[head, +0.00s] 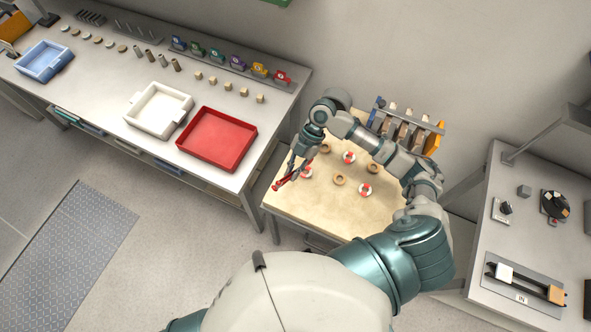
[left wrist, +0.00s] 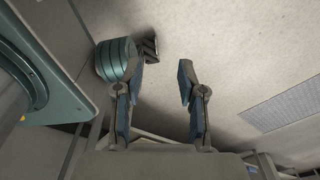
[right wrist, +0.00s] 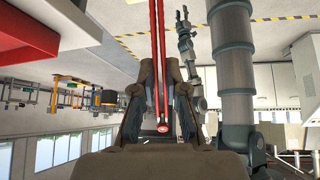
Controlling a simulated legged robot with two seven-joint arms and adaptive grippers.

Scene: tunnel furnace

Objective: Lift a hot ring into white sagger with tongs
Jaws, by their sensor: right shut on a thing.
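The white sagger (head: 135,120) is an open white tray on the long grey bench, left of a red tray. Red-and-white rings (head: 349,157) and plain brown rings (head: 339,180) lie spread on the pale table. My right gripper (right wrist: 158,78) is shut on the red tongs (right wrist: 160,35), whose two arms run out of the top of the right wrist view. In the head view the tongs (head: 287,180) hang at the table's left edge; I see no ring in their tips. My left gripper (left wrist: 160,72) is open and empty, outside the head view.
The red tray (head: 217,140) stands on the bench edge nearest the table; a blue tray (head: 44,62) is at its far left. A rack (head: 408,122) stands at the table's back. Another bench with small fixtures (head: 525,285) is at right.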

